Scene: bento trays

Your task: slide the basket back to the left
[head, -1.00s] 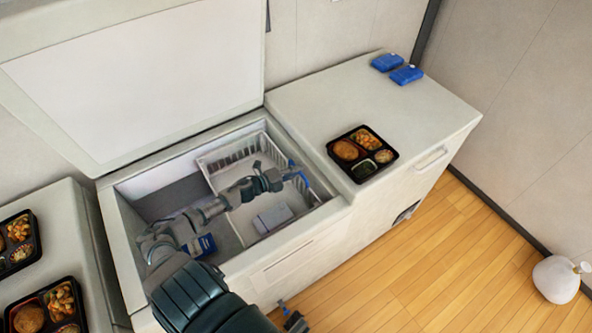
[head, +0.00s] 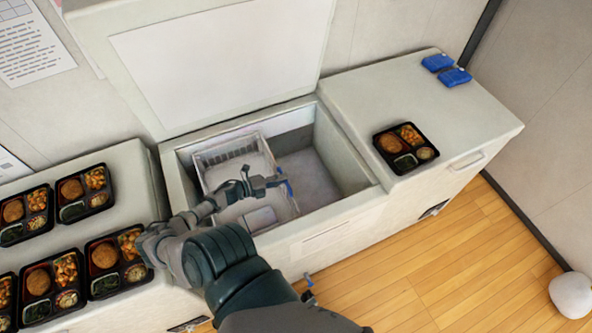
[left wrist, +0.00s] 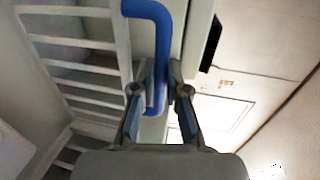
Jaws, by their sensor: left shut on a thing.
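The white wire basket (head: 214,153) sits inside the open chest freezer, against its left side. A light package (head: 260,217) lies in the basket. My left gripper (head: 281,182) is shut on the blue handle (head: 289,189) at the basket's right side. In the left wrist view, my left gripper (left wrist: 160,92) closes around the blue handle (left wrist: 153,12), with the basket's white bars (left wrist: 75,43) to its left. A small dark part (head: 308,287) shows low in front of the freezer; it may be my right gripper, and its jaws cannot be made out.
The freezer's raised lid (head: 220,70) leans at the back. The freezer floor (head: 308,175) right of the basket is bare. A bento tray (head: 405,164) and blue packs (head: 455,77) sit on the right top. Several bento trays (head: 85,193) crowd the left counter.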

